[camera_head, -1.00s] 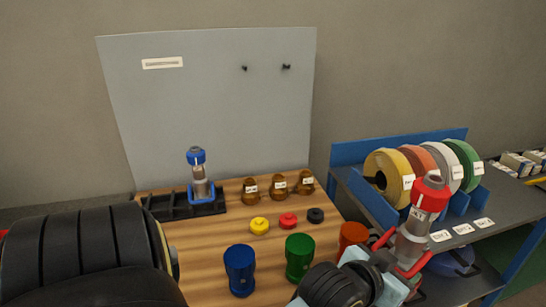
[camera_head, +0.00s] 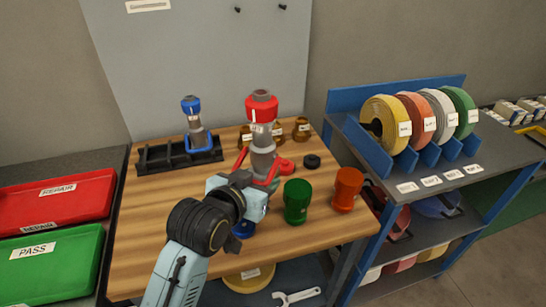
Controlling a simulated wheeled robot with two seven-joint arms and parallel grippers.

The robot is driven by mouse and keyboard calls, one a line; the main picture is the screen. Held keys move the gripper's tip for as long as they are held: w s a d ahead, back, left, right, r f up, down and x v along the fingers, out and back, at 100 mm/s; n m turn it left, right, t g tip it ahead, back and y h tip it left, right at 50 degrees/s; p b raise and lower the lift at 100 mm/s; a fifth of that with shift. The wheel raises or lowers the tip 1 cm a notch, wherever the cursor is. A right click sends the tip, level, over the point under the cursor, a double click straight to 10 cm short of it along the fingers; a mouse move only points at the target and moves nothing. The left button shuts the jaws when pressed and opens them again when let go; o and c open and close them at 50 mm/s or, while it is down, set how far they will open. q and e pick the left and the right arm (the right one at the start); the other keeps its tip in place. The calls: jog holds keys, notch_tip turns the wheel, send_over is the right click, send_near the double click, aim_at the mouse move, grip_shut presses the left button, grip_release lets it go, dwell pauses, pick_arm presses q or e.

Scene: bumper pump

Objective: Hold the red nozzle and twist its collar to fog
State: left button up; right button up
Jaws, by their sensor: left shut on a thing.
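The red nozzle (camera_head: 263,142) stands roughly upright above the wooden bench in the head view. It has a red collar (camera_head: 261,106) with a small white mark, a grey body and red handle parts low down. My left gripper (camera_head: 258,184) is shut on the nozzle's lower part, and the arm comes up from the bottom of the picture. The collar is clear of the gripper. The mark is too small to read. My right gripper is not in view.
A blue nozzle (camera_head: 193,121) stands in a black rack (camera_head: 160,158). Green (camera_head: 297,203) and orange (camera_head: 345,190) fittings stand on the bench (camera_head: 150,225). Red and green trays (camera_head: 60,255) lie left. A blue-edged hose shelf (camera_head: 400,170) stands right.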

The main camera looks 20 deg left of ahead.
pick_arm(q)
jog(key=w+d+r+m+h+p, duration=0.1)
jog(key=d+p, duration=0.1)
jog(key=w+d+m+h+p, duration=0.1)
jog(key=w+d+h+p, duration=0.1)
jog(key=w+d+r+m+g+h+p, duration=0.1)
jog(key=d+p, duration=0.1)
jog(key=shift+w+d+r+m+p, duration=0.2)
jog(key=shift+d+r+m+p, duration=0.15)
jog(key=shift+m+p, duration=0.05)
